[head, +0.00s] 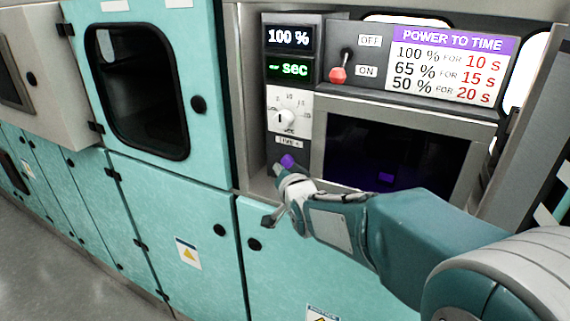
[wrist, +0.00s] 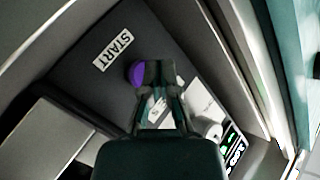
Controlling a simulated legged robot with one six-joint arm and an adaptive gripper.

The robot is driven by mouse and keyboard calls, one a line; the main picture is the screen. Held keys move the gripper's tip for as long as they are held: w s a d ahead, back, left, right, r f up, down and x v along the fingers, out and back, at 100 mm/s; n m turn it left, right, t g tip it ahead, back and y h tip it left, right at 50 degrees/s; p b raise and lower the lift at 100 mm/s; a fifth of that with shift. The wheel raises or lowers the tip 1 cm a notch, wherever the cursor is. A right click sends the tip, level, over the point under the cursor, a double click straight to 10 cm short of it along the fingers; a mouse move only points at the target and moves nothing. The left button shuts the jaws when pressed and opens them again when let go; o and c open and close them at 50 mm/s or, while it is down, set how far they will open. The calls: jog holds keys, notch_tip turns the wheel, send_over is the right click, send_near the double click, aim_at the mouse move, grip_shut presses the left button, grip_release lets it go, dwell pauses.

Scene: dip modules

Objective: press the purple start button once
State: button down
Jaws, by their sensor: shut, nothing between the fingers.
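The purple start button (head: 287,161) sits on the dark control panel, below the white timer dial. It also shows in the wrist view (wrist: 136,74), beside the START label (wrist: 113,50). My gripper (head: 279,171) is shut and empty, close to the button and just below it in the head view. In the wrist view my gripper's tips (wrist: 159,68) overlap the right edge of the button and hide part of it. I cannot tell whether the tips touch the button.
A white dial (head: 285,118) is above the button. A red-tipped switch (head: 338,73) points toward ON. The displays read 100 % (head: 288,37) and "-- sec" (head: 289,69). A dark window (head: 390,150) lies to the right, behind my arm. Teal cabinets (head: 170,200) stand left and below.

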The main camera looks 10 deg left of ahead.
jog(key=shift+w, duration=0.1)
jog(key=shift+w+d+r, duration=0.1)
jog(key=shift+w+d, duration=0.05)
jog(key=shift+w, duration=0.1)
jog(key=shift+w+d, duration=0.25)
jog(key=shift+w, duration=0.3)
dwell(0.9)
jog(key=shift+s+a, duration=0.1)
jog(key=shift+s, duration=0.05)
jog(key=shift+s+a, duration=0.25)
jog(key=shift+s, duration=0.6)
jog(key=shift+s+a, duration=0.3)
jog(key=shift+s, duration=0.5)
jog(key=shift+s+a, duration=0.25)
jog(key=shift+s, duration=0.5)
jog(key=shift+s+a, duration=0.3)
jog(key=shift+s, duration=0.5)
